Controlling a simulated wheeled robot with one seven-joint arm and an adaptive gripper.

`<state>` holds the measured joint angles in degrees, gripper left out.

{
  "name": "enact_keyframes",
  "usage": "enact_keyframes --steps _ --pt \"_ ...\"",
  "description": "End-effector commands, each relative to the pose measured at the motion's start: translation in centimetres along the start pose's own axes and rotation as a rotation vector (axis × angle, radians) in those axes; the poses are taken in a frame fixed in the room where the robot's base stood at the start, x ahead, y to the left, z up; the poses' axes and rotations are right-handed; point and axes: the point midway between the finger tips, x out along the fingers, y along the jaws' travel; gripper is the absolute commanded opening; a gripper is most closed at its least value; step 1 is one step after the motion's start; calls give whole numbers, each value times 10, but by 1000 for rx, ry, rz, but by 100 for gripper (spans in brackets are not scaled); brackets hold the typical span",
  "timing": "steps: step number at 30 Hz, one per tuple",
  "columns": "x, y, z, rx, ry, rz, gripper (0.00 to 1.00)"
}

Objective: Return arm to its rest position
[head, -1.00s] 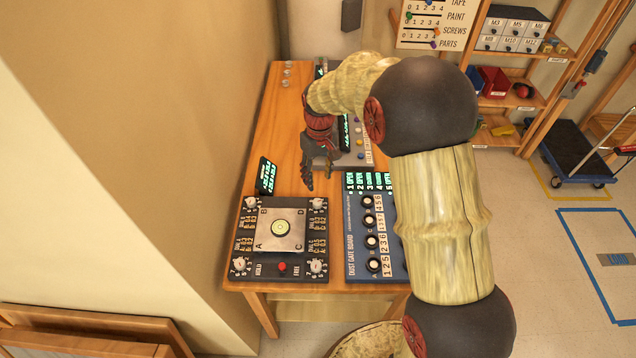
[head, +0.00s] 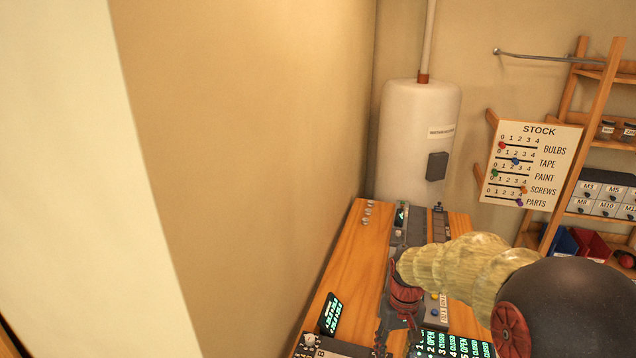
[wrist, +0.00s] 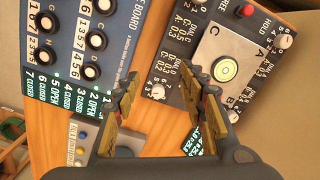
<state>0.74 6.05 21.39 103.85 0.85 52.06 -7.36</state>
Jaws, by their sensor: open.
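My gripper (wrist: 165,100) is open and empty in the wrist view, its two fingers spread apart above the wooden bench top (wrist: 150,125). In the head view my gripper (head: 395,335) hangs over the bench, dark and partly cut off by the lower edge. My arm reaches in from the lower right and hides part of the bench. The dust gate board (wrist: 85,45) with its black knobs lies to the left in the wrist view. The dial panel (wrist: 180,75) with a round bubble level (wrist: 225,70) lies to the right.
A small lit display (head: 331,313) stands on the bench's left side. A white tank (head: 415,140) stands behind the bench. A stock board (head: 532,165) and wooden shelves (head: 590,150) are at the right. A plain wall (head: 250,150) closes off the left side.

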Motion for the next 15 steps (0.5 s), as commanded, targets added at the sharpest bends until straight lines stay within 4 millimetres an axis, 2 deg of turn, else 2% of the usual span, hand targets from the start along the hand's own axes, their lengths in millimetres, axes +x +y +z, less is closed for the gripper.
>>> enact_keyframes --steps 9,15 --pt "-66 -12 93 75 116 15 42" --pt "-96 -19 151 103 226 23 42"
